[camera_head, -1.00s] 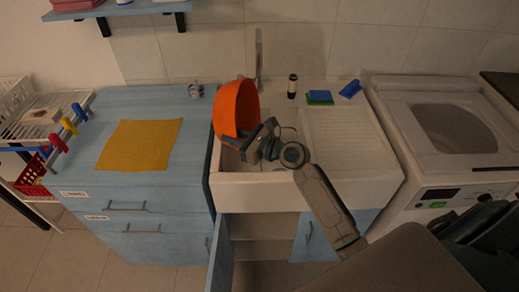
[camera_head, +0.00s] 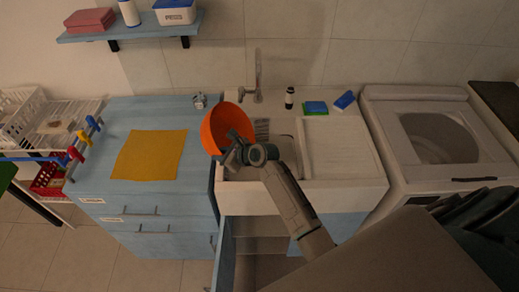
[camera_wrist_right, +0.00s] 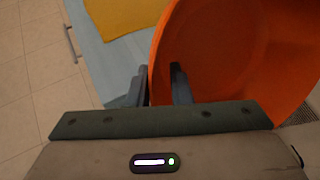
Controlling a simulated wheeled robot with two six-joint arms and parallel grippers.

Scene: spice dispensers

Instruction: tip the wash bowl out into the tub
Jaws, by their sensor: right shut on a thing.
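The orange wash bowl (camera_head: 219,121) is tilted over the left part of the white sink tub (camera_head: 285,200). My right gripper (camera_head: 236,148) is shut on the bowl's near rim. In the right wrist view the orange bowl (camera_wrist_right: 235,50) fills the upper right, and its wall runs between the two fingers of the right gripper (camera_wrist_right: 158,88). The bowl's inside looks empty in that view. The basin floor is partly hidden by the bowl and my arm. My left gripper is not in view.
A faucet (camera_head: 257,85) stands behind the basin. A dark bottle (camera_head: 289,98), a green-blue sponge (camera_head: 315,108) and a blue brush (camera_head: 344,100) sit along the back ledge. A yellow cloth (camera_head: 148,155) lies on the blue cabinet. A washing machine (camera_head: 430,140) stands at right.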

